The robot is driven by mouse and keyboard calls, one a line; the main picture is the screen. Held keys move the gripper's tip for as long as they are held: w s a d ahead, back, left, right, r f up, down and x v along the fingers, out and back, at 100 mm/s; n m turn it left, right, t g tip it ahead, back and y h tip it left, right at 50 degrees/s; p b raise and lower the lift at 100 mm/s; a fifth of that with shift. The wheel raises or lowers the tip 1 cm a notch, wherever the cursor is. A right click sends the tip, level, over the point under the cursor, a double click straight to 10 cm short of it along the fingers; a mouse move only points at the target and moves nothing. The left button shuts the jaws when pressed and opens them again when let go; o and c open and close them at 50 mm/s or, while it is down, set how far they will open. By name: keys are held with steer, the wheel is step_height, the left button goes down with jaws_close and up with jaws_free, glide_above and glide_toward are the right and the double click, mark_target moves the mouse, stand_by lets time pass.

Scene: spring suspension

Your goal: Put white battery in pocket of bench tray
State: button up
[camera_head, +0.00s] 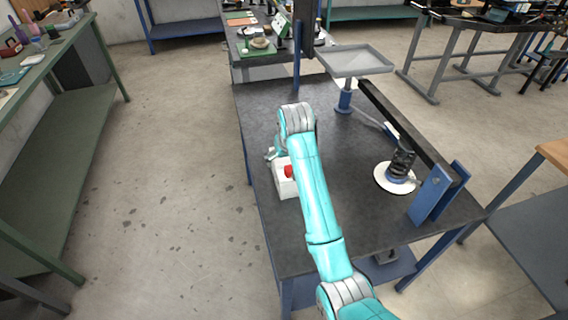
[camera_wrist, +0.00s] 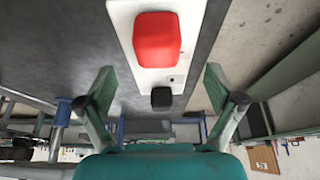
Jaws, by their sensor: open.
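The white battery (camera_head: 286,187) stands on the dark bench top near its left edge, with a red cap showing, partly hidden by my arm. In the wrist view the white battery (camera_wrist: 146,77) has a large red cap and a small black one. My gripper (camera_wrist: 159,80) is open, its two fingers apart to the left and right of the battery's near end. I cannot tell their height over it. In the head view my gripper (camera_head: 272,154) is mostly hidden behind my arm. A shallow grey tray (camera_head: 355,61) stands on a blue post at the back right; no pocket can be made out.
A dark beam (camera_head: 405,125) on a blue bracket (camera_head: 432,194) runs along the bench's right side. A black spring (camera_head: 402,163) stands on a round white plate (camera_head: 394,178) below it. A dark upright post (camera_head: 297,50) rises at the back. The bench middle looks clear.

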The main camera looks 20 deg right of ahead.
mark_target(284, 160)
steer(key=v, duration=0.6)
steer(key=shift+s+r, duration=0.15)
steer(key=shift+r, duration=0.15)
steer(key=shift+o, duration=0.5)
steer(key=shift+s+f, duration=0.1)
steer(key=shift+f, duration=0.1)
steer(key=shift+d+f, duration=0.1)
steer(key=shift+f, duration=0.4)
steer(key=shift+w+x, duration=0.2)
steer(key=shift+x, duration=2.45)
steer(key=shift+w+x, duration=0.2)
steer(key=shift+x, duration=2.45)
steer(key=shift+r, duration=0.15)
jaws_close()
steer(key=shift+w+r, duration=0.1)
steer(key=shift+r, duration=0.15)
